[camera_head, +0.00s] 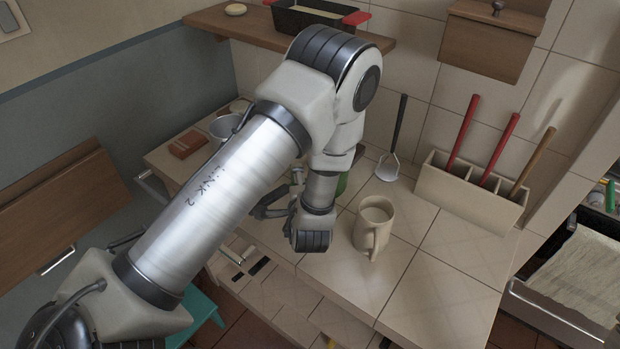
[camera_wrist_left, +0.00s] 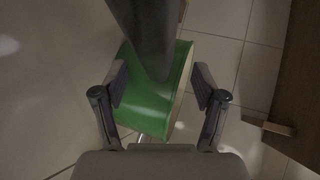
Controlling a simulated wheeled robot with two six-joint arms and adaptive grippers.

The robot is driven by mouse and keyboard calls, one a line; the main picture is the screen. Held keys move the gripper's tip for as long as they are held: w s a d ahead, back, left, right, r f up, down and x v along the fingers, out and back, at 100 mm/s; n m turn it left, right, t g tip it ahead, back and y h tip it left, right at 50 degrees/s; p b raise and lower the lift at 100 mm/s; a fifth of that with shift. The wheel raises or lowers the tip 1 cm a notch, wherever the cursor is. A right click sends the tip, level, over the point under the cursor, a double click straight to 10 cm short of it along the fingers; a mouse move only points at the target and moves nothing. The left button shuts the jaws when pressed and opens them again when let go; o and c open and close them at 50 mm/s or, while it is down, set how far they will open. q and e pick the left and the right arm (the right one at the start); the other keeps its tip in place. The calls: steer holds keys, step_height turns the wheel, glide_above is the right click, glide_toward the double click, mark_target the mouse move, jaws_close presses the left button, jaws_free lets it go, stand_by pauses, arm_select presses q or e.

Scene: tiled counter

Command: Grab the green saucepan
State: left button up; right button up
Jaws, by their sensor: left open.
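The green saucepan (camera_wrist_left: 150,105) fills the middle of the left wrist view, between the two fingers of my left gripper (camera_wrist_left: 160,88). A dark, broad shape (camera_wrist_left: 150,35), perhaps its handle, crosses its upper part. In the head view only a small green sliver (camera_head: 342,183) shows behind my left wrist; the arm hides the rest. My left gripper (camera_head: 284,215) is open over the left part of the tiled counter. Whether a finger touches the pan cannot be told. My right gripper is in neither view.
A beige mug (camera_head: 374,226) stands on the counter (camera_head: 445,285) just right of my left gripper. A utensil holder (camera_head: 470,197) with several handles and a ladle-like tool (camera_head: 388,167) are behind. A metal pot (camera_head: 222,127) and a reddish box (camera_head: 186,145) are at left.

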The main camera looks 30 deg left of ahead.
arm_select(q)
steer(key=shift+s+r, duration=0.1)
steer(key=shift+s, duration=0.05)
jaws_close()
steer(key=shift+s, duration=0.2)
